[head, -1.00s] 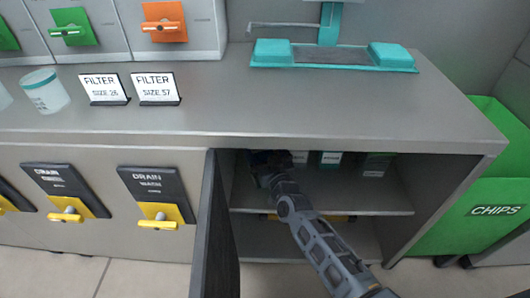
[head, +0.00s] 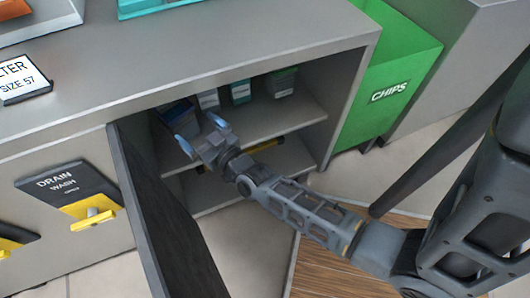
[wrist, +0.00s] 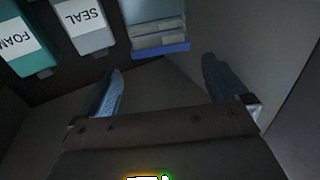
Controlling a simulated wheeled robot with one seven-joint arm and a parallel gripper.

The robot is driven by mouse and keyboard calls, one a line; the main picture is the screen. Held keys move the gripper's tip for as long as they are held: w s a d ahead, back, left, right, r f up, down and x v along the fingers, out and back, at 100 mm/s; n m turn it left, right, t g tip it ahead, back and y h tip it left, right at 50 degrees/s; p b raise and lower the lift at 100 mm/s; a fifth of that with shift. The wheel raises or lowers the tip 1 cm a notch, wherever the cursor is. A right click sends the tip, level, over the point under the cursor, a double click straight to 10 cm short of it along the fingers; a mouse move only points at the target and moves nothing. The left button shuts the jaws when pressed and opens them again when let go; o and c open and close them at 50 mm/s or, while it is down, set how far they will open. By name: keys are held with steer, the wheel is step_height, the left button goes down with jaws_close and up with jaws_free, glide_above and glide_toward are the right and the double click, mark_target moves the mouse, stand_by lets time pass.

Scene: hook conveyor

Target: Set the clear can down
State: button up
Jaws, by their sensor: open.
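A grey can with a blue edge (wrist: 158,28) stands on the upper cabinet shelf, just past my fingertips in the wrist view. I cannot read its label, so I cannot be sure it is the clear can. In the head view it is the dark blue shape (head: 175,114) at the left end of the shelf. My gripper (head: 197,131) reaches into the cabinet opening. In the wrist view my gripper (wrist: 162,70) is open, with nothing between its fingers and a gap to the can.
A SEAL can (wrist: 85,25) and a teal FOAM can (wrist: 22,45) stand beside it, with another can (head: 282,83) farther right. The open cabinet door (head: 165,215) is left of my arm. A green CHIPS bin (head: 390,90) stands right of the cabinet.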

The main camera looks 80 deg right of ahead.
steer(key=s+a+r+n+y, duration=0.1)
steer(key=s+a+y, duration=0.2)
steer(key=s+a, duration=0.5)
steer(key=s+a+r+n+y, duration=0.2)
steer(key=s+a+r+y, duration=0.1)
steer(key=s+r, duration=0.5)
steer(key=s+a+r+n+y, duration=0.3)
steer(key=s+a+r, duration=0.3)
steer(key=s, duration=0.5)
steer(key=shift+s+a+r+g, duration=0.15)
steer(key=shift+a+r+g, duration=0.2)
steer(key=shift+r, duration=0.6)
steer(key=shift+d, duration=0.1)
